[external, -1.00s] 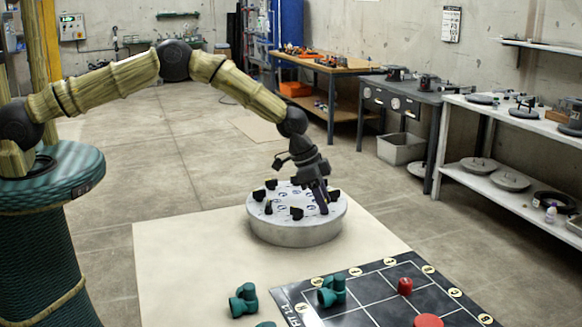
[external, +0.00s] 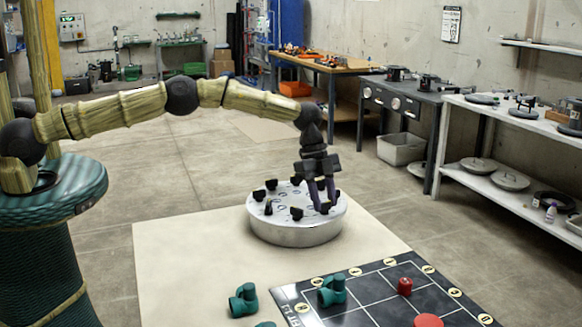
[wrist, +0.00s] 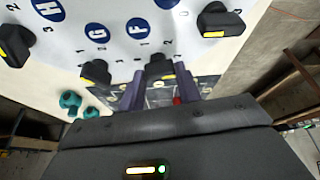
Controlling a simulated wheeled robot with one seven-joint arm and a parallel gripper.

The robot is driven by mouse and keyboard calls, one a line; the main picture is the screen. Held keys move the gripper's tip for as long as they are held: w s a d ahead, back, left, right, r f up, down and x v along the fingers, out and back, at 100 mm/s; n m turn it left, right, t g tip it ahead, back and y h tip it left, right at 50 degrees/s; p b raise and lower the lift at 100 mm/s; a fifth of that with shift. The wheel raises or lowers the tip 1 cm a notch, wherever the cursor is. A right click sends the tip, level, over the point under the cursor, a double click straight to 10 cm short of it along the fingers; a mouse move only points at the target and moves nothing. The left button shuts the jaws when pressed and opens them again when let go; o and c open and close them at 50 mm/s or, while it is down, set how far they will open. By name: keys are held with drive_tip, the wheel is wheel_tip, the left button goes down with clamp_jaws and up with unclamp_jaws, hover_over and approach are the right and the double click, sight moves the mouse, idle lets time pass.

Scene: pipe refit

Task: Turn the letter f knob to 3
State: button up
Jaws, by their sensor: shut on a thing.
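The round white drum (external: 290,236) stands on the pale mat with several black knobs on its top. In the wrist view, the knob by the blue F label (wrist: 138,27) is the letter f knob (wrist: 158,69), black with a yellow mark. My gripper (external: 323,209) points down at the drum's front right edge. In the wrist view, the two purple fingers of my gripper (wrist: 160,88) stand on either side of this knob, shut on it. The numbers around it are partly hidden, so I cannot tell its setting.
The G knob (wrist: 96,73) sits close to the left finger, and another black knob (wrist: 219,22) is to the right. Green pipe pieces (external: 243,299) and a black grid board (external: 372,291) lie in front of the drum.

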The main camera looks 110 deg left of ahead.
drive_tip(key=shift+m, duration=0.3)
drive_tip(key=o, duration=1)
drive_tip(key=shift+c, duration=0.2)
drive_tip(key=v, duration=1.7)
drive_tip(key=shift+a+r+b, duration=0.2)
drive_tip(key=shift+b, duration=0.1)
drive_tip(key=shift+w, duration=0.15)
